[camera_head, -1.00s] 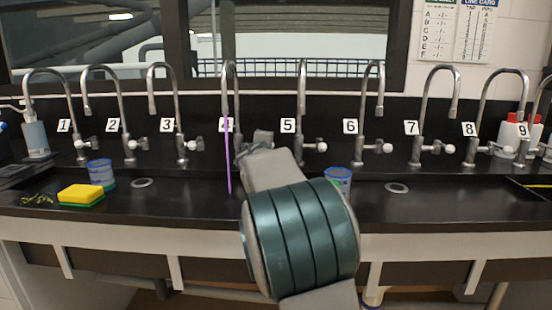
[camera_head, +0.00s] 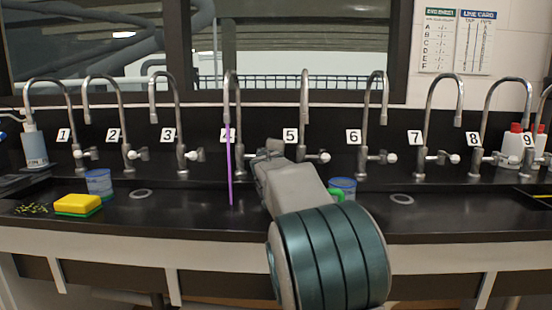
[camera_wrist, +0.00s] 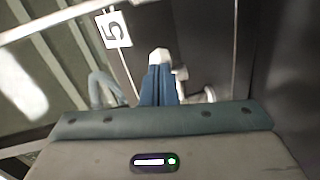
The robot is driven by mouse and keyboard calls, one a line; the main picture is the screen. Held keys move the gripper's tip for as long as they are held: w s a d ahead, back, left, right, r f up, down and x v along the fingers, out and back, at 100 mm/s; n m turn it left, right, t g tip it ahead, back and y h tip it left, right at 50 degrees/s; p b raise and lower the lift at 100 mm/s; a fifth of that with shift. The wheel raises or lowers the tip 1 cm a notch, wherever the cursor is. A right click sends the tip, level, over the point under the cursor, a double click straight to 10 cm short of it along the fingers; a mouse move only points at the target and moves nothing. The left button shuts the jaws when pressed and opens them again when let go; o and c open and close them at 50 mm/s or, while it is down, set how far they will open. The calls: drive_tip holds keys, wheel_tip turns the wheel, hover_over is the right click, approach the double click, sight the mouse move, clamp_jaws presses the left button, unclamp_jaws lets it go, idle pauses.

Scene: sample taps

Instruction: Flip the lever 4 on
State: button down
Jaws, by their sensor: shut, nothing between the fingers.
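Tap 4 (camera_head: 237,135) stands on the black counter in the head view, its number label partly covered by a thin purple vertical strip. The strip (camera_head: 229,170) runs from under its spout to the counter and looks like a stream. Lever 4 is not clearly visible; my arm's end covers the area right of the tap base. My gripper (camera_head: 270,149) is beside that base, between taps 4 and 5. In the wrist view its blue fingers (camera_wrist: 160,82) are together. A white piece (camera_wrist: 158,55) shows at their tips; whether it touches them I cannot tell.
Tap 5 (camera_head: 304,120) with its white-knobbed lever (camera_head: 324,156) is close on the right. A blue-rimmed cup (camera_head: 343,187) stands behind my arm. A yellow sponge (camera_head: 77,204) and a blue container (camera_head: 99,183) are at left. The counter left of the purple strip is mostly clear.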

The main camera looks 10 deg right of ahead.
drive_tip(key=b+v, duration=0.1)
drive_tip(key=v, duration=1.2)
drive_tip(key=shift+b, duration=0.3)
drive_tip(key=shift+s+d+r, duration=0.1)
drive_tip(key=shift+d, duration=0.05)
